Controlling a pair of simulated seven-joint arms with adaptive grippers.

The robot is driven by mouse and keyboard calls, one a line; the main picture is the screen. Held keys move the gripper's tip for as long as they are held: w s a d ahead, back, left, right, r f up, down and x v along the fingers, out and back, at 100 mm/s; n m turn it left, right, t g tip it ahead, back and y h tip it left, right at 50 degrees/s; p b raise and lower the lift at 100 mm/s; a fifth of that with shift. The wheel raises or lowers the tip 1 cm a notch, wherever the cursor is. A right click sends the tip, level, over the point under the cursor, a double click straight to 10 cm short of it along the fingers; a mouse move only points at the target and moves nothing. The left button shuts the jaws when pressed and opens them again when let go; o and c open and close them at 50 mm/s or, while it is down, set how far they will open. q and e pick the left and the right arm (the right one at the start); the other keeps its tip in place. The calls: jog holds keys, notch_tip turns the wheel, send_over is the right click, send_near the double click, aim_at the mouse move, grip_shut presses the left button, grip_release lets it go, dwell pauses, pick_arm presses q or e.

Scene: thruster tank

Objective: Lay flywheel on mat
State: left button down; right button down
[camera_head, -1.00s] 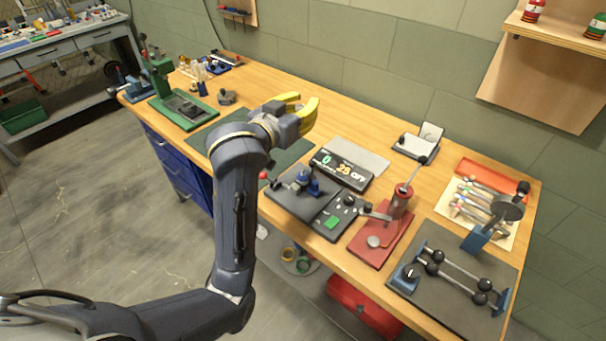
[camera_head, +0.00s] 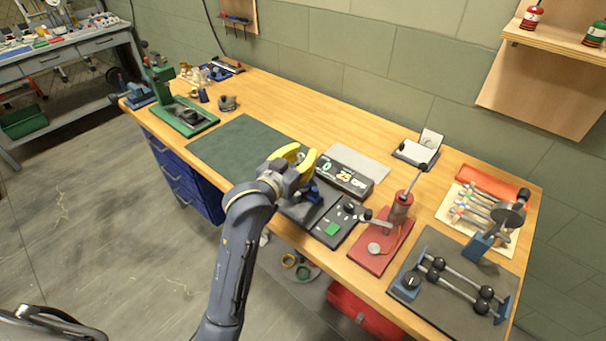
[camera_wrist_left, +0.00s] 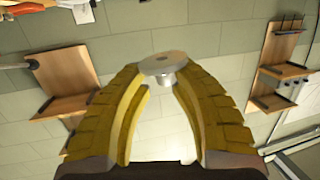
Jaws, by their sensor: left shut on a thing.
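The flywheel (camera_wrist_left: 167,66) is a small silvery metal disc with a short hub below it. In the left wrist view it sits between the tips of my two yellow fingers; I cannot make it out in the head view. My left gripper (camera_head: 305,153) is shut on it. The mat is probably the flat dark green sheet (camera_head: 240,146) on the wooden bench, and its visible surface is bare. In the head view my left gripper appears right of this mat, in front of a black device with a lit display. My right gripper is not in view.
A black device with a display (camera_head: 345,173) and a black unit with a green button (camera_head: 334,226) are near my gripper. A red lever press (camera_head: 385,240) stands to their right. A green press (camera_head: 180,112) stands left of the mat. The bench behind the mat is clear.

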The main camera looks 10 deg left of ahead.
pick_arm(q)
jog(key=shift+f, duration=3.45)
jog(key=c, duration=1.1)
grip_release()
jog(key=shift+c, duration=0.2)
jog(key=shift+f, duration=0.1)
